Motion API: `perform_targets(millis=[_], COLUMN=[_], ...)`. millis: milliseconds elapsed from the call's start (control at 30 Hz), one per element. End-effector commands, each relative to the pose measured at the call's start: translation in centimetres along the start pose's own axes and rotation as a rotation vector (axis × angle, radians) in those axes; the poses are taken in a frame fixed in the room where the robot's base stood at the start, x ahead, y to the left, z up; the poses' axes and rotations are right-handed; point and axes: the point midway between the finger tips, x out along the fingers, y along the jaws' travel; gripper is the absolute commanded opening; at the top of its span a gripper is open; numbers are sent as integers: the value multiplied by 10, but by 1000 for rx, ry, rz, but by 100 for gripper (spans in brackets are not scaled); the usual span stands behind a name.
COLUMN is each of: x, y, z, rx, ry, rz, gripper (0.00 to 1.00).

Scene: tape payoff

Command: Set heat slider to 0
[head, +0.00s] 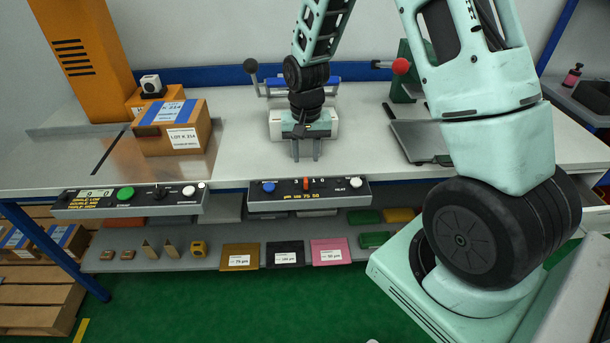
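The heat slider (306,184) looks like a small red-orange knob near the middle of the right-hand control panel (340,200). A 3 shows to its left and a 0 to its right, so the knob stands between them. The same panel has a blue knob (269,187) at its left and a white knob (355,183) at its right. My gripper (306,152) points down above and behind the panel, in front of a white machine (275,122). Its two fingers are apart with nothing visible between them. It does not appear to touch the slider.
A second panel (130,203) with a green button is at the left. A cardboard box (205,130) stands on the bench at the left. A red-balled lever (401,66) and a grey plate (415,140) are to the right. Coloured packets (330,252) lie on the lower shelf.

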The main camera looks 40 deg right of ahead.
Motion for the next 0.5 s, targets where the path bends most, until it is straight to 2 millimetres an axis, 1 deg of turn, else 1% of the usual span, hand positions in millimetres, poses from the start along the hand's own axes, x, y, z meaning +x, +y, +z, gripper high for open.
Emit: perform_targets(millis=[33,200,300,400,500], x=[11,44,60,72,80], y=[0,0,0,0,0], z=[1,1,1,0,0], rx=[-1,0,-2,-2,-1], ry=[-6,-5,-3,-2,-1], rz=[3,2,1,1,0], gripper=[33,33,33,33,33])
